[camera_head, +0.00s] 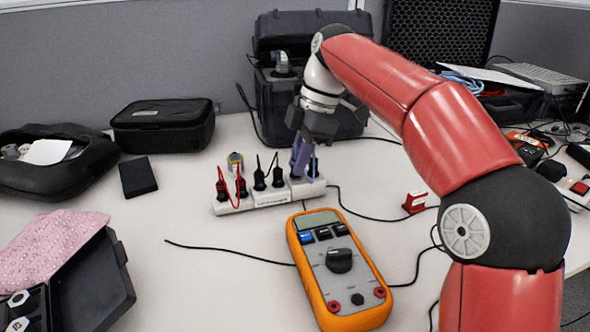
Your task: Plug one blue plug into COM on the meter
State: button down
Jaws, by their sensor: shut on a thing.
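The orange and grey meter (338,262) lies on the table with its dial and display facing up. Near its lower end are a black socket (357,299) between two red ones; their labels are too small to read. My gripper (304,168) is down at the right end of a white power strip (270,197), left of and beyond the meter's top. It is shut on a blue plug (315,167), which is mostly hidden by the fingers and seems to be at the strip. I cannot tell whether the plug is still seated there. A second blue plug cannot be made out.
Several black plugs (260,180) and red leads (222,190) stand in the strip. A small red block (415,202) and dark cables lie right of it. An open black case (285,95) stands behind. Open table lies left of the meter, crossed by a black cable.

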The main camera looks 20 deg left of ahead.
aim_at(292, 160)
jog(key=shift+r+p, duration=0.6)
jog(key=shift+p, duration=0.3)
dwell(0.9)
jog(key=shift+r, duration=0.25)
jog(key=shift+r+p, duration=0.4)
jog(key=shift+r, duration=1.05)
